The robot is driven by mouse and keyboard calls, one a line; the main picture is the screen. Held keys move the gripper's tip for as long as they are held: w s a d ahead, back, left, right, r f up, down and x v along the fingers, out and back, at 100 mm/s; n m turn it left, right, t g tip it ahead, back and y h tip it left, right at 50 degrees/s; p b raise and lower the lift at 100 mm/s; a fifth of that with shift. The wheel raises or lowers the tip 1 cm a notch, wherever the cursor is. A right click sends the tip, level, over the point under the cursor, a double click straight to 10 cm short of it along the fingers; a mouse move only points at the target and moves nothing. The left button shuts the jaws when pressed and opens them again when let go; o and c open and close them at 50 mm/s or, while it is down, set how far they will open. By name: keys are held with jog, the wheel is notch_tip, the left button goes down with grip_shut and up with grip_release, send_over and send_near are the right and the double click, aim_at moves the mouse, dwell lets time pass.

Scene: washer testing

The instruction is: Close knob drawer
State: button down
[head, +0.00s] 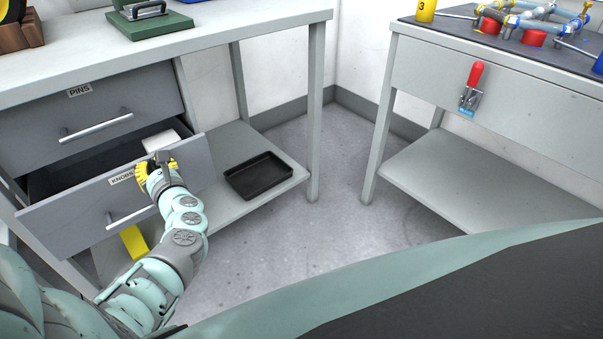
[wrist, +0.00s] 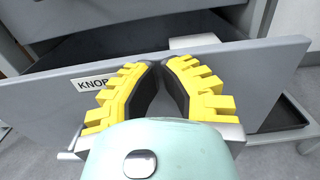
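The knob drawer (head: 75,212), a grey drawer with a KNOBS label, is pulled out beneath the PINS drawer (head: 60,125). Its front also fills much of the wrist view (wrist: 255,75). My gripper (head: 157,160) is at the drawer front, right of the label, near the top edge. In the wrist view its yellow-and-black fingers (wrist: 160,66) lean together, with tips almost meeting and nothing seen between them. The drawer's bar handle (head: 130,217) is partly hidden by my gripper. Whether the fingertips touch the drawer front cannot be told.
A white object (head: 160,139) shows at the open drawer's right side. A black tray (head: 258,176) lies on the lower shelf to the right. A yellow object (head: 134,241) shows below the drawer. A second bench (head: 500,80) stands at right, with clear floor between the benches.

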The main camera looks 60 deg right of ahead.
jog(key=b+x, duration=1.1)
jog(key=x, duration=0.1)
jog(key=shift+f, duration=0.45)
jog(key=shift+w+f, duration=0.1)
jog(key=shift+w, duration=0.05)
